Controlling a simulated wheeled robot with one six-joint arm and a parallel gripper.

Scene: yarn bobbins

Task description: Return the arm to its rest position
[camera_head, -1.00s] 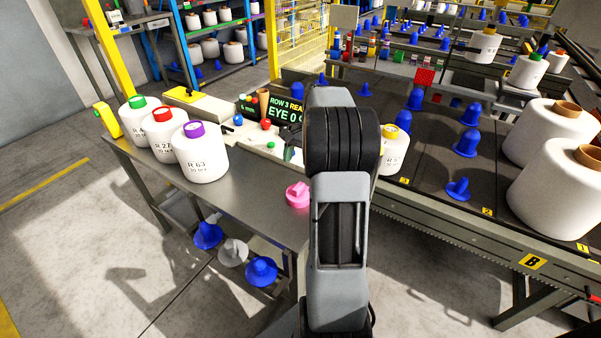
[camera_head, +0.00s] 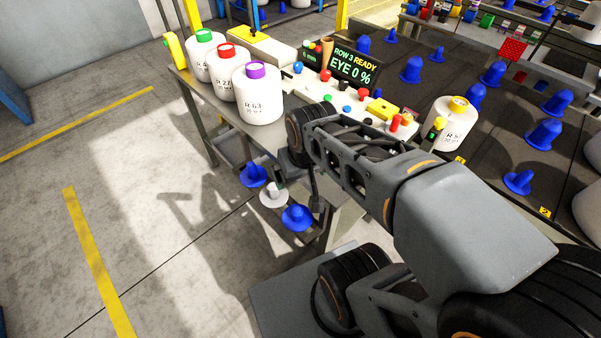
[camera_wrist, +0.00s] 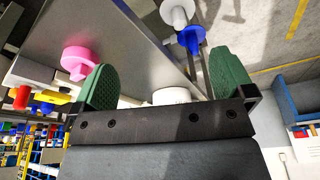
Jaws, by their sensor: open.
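My gripper (camera_wrist: 165,78) shows in the wrist view with its two green finger pads wide apart and nothing held between them. In the head view my arm reaches from the lower right toward the grey table, and its gripper is mostly hidden behind the wrist. In the wrist view a pink knobbed piece (camera_wrist: 80,60) sits on the table (camera_wrist: 135,45) to the left of the gripper. A white rounded thing (camera_wrist: 170,96) is partly hidden behind the gripper body.
White bobbins with green (camera_head: 206,62), red (camera_head: 228,80) and purple (camera_head: 257,100) tops stand on the table. Blue cones (camera_head: 297,217) and a white one (camera_head: 273,195) are below its edge. A yellow-topped bobbin (camera_head: 450,125) stands near my arm. Floor at left is clear.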

